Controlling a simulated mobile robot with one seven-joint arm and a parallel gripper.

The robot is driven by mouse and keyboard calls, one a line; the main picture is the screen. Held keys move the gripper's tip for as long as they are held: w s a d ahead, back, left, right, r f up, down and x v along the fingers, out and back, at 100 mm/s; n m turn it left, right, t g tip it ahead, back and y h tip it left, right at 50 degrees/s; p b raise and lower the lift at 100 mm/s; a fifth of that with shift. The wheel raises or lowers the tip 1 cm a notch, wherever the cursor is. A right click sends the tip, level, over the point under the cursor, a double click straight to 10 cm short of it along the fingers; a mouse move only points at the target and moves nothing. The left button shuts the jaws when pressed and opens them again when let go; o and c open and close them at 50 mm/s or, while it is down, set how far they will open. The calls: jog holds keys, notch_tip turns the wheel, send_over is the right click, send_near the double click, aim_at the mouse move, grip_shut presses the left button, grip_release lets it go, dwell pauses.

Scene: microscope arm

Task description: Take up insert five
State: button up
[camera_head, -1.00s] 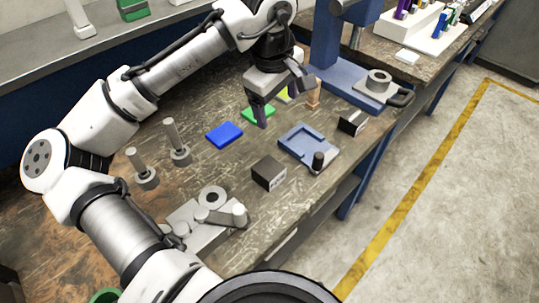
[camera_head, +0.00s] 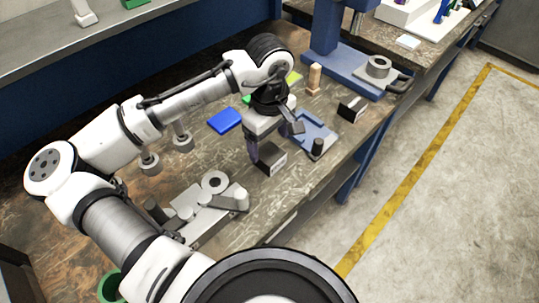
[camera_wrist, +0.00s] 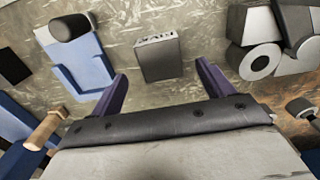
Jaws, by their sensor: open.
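A dark grey block (camera_head: 272,161) stands on the worn workbench. Pale markings show on one face, too small to read, so I cannot confirm it is insert five. My gripper (camera_head: 272,143) is open and empty, just above and beside this block. In the wrist view the block (camera_wrist: 160,60) lies ahead, centred between the two spread purple fingers of the gripper (camera_wrist: 162,76). I see no contact. In the head view, my gripper hides part of the block's top.
A blue tray-like fixture (camera_head: 316,132) with a black knob (camera_head: 317,147) lies right of the block. Another dark block (camera_head: 351,109) sits further right. A blue plate (camera_head: 225,120), a wooden peg (camera_head: 314,78) and a grey metal fixture (camera_head: 205,205) are around. The bench's front edge is close.

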aim_at(269, 153)
jog(key=shift+f, duration=1.8)
jog(key=shift+r+p, duration=0.1)
jog(key=shift+p, duration=0.2)
grip_shut()
